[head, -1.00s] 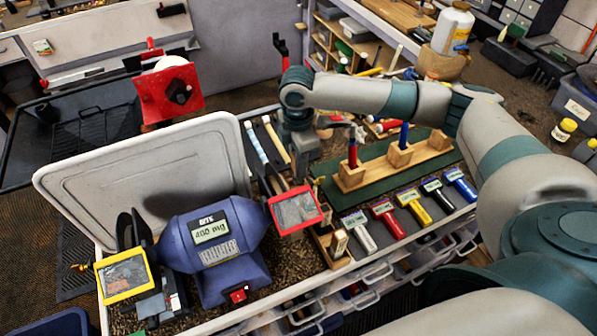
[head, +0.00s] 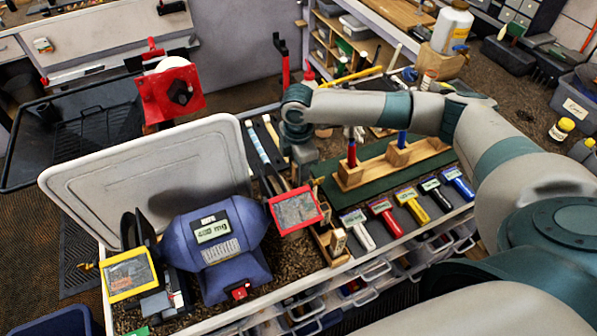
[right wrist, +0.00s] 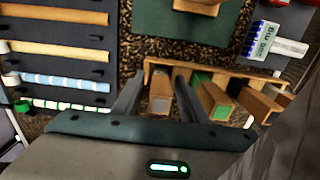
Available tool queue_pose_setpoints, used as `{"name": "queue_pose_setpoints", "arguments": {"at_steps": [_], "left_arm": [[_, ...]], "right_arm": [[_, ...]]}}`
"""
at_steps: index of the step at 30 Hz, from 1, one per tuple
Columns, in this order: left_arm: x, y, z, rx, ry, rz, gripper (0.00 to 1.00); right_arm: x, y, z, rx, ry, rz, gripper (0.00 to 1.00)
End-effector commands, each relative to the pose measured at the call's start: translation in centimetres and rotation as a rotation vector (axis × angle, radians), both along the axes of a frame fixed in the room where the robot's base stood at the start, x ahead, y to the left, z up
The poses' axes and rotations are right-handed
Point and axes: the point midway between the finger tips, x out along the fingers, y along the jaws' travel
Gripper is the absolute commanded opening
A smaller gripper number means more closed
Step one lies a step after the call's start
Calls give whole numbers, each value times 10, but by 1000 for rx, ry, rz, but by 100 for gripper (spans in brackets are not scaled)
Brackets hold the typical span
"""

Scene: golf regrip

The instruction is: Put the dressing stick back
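In the right wrist view, a small wooden rack (right wrist: 215,70) holds several short block-like sticks. A stick with a grey end (right wrist: 160,98) lies between the fingers of my right gripper (right wrist: 158,76), with gaps showing beside it. A green-ended stick (right wrist: 215,100) and a brown one (right wrist: 256,103) are to its right. I cannot tell for certain which is the dressing stick. In the head view, my right gripper (head: 303,172) points down behind the rack (head: 328,236), its fingertips mostly hidden. My left gripper is out of view.
A blue machine (head: 217,245) with a display stands left of the rack, beside a red-framed screen (head: 296,210). Coloured labelled tools (head: 381,216) lie to the right. A green mat (head: 345,192) bears a wooden stand. Long rods (right wrist: 60,48) lie left in the wrist view.

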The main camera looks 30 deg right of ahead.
Motion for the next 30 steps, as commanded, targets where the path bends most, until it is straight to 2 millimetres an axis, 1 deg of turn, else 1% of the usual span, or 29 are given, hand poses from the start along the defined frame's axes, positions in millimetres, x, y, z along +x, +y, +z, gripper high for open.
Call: {"name": "queue_pose_setpoints", "arguments": {"at_steps": [9, 14, 20, 27, 30], "left_arm": [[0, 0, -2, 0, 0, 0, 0], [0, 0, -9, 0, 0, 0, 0], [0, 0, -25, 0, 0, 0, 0], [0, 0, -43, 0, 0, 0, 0], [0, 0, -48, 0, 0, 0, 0]], "right_arm": [[0, 0, 3, 0, -1, 0, 39], [1, 1, 14, 1, -2, 1, 39], [1, 0, 42, 0, -5, 1, 39], [1, 1, 85, 1, -4, 1, 39], [1, 1, 100, 1, -4, 1, 39]]}}
